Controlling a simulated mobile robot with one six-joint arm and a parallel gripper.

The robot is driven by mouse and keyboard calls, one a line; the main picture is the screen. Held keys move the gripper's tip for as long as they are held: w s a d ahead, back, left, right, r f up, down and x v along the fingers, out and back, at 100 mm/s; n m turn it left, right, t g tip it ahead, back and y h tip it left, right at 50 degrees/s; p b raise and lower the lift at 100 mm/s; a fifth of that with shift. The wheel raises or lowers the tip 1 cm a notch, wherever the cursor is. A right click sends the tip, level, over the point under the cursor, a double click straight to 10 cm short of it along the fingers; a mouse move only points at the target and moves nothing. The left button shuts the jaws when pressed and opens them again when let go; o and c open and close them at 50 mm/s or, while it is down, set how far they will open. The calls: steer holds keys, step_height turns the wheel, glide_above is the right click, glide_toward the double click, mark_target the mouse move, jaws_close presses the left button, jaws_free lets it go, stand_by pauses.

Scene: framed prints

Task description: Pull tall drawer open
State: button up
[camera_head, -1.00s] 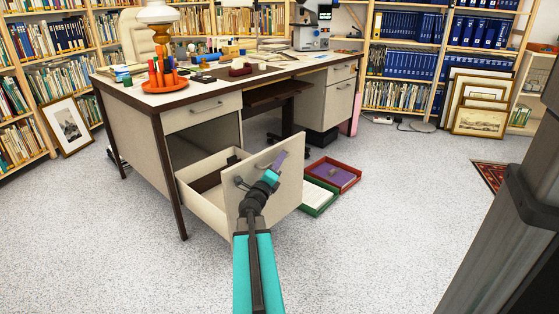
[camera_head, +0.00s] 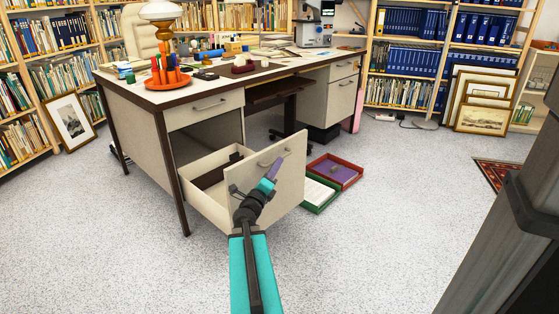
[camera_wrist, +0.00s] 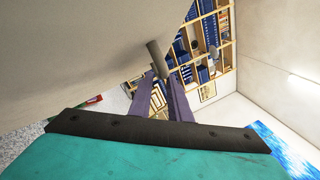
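The tall drawer (camera_head: 208,208) is pulled far out from the lower left pedestal of the desk (camera_head: 140,128). Its beige front panel (camera_head: 290,190) stands well clear of the desk, and the drawer's inside shows. A bar handle (camera_head: 268,160) runs near the top of the front; in the wrist view its dark bar (camera_wrist: 157,58) shows just beyond the fingertips. My gripper (camera_head: 273,168) is at the handle on the front side. In the wrist view its two purple fingers (camera_wrist: 161,80) are apart, with a gap between them and nothing clearly clamped.
A red tray (camera_head: 345,173) and a green tray (camera_head: 318,197) lie on the floor right of the drawer. A shut upper drawer (camera_head: 205,112) is above. Framed prints (camera_head: 482,117) lean at the right shelves. The floor in front is clear.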

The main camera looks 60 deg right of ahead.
steer(key=p+v, duration=0.4)
steer(key=shift+a+r, duration=0.1)
steer(key=shift+a+p, duration=0.1)
steer(key=shift+p, duration=0.3)
steer(key=shift+p+v, duration=2.3)
steer(key=shift+p, duration=0.95)
